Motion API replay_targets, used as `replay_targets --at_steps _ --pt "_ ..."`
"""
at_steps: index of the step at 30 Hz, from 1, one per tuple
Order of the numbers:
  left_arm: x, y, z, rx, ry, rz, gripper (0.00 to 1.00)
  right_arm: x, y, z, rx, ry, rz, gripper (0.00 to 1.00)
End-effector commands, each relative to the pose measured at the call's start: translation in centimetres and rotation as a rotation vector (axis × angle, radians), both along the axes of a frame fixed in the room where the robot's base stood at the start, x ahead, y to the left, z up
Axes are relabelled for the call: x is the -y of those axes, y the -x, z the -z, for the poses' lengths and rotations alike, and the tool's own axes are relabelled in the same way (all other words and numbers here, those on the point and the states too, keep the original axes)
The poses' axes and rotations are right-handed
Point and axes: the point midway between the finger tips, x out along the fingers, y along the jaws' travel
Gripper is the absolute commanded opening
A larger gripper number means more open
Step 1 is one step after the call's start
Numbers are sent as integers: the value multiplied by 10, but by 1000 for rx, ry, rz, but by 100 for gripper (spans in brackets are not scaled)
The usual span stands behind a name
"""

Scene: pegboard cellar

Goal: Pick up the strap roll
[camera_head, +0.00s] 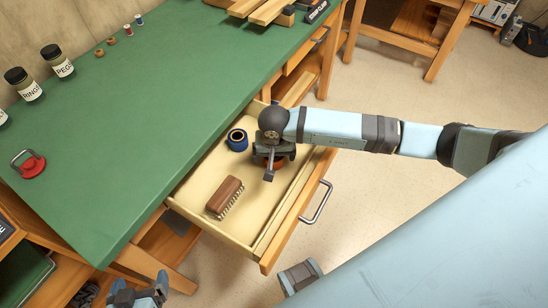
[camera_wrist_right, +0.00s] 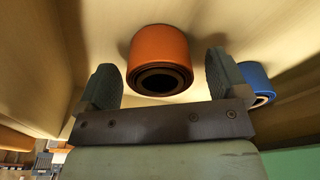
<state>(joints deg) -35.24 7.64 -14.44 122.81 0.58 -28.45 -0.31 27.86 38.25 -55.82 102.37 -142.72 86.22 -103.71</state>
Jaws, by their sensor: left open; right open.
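An orange roll (camera_wrist_right: 157,52), which looks like the strap roll, stands in the open drawer (camera_head: 200,198). In the right wrist view it sits between the two fingers of my right gripper (camera_wrist_right: 163,80), with space on both sides. In the head view my right gripper (camera_head: 272,160) is low over the drawer and hides most of the roll. My right gripper is open and holds nothing. A blue roll (camera_head: 237,140) stands beside it in the drawer and also shows at the right of the wrist view (camera_wrist_right: 257,82). My left gripper (camera_head: 140,285) is open and empty at the bottom left.
A brown brush (camera_head: 225,197) lies in the drawer's near part. The drawer front with its metal handle (camera_head: 318,203) stands out from the green workbench (camera_head: 150,110). Jars (camera_head: 60,62) and a red-based object (camera_head: 31,165) stand on the bench. Its middle is clear.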

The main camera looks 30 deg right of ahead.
Motion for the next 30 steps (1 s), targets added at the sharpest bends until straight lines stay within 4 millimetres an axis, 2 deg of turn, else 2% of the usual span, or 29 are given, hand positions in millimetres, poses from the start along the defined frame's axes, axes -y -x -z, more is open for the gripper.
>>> replay_targets --at_steps 3,10,15,17,25,30 --pt "0 -1 -1 3 2 0 94 1 -1 8 0 0 0 92" --pt "1 -1 -3 6 4 1 94 1 -1 8 1 0 0 90" --pt "1 -1 -3 6 4 1 94 1 -1 8 0 0 0 51" --pt "1 -1 -3 6 4 1 94 1 -1 8 0 0 0 38" --pt "0 -1 -2 4 2 2 94 1 -1 7 1 0 0 38" --pt "0 0 -2 2 1 1 94 1 -2 -1 3 -1 0 38"
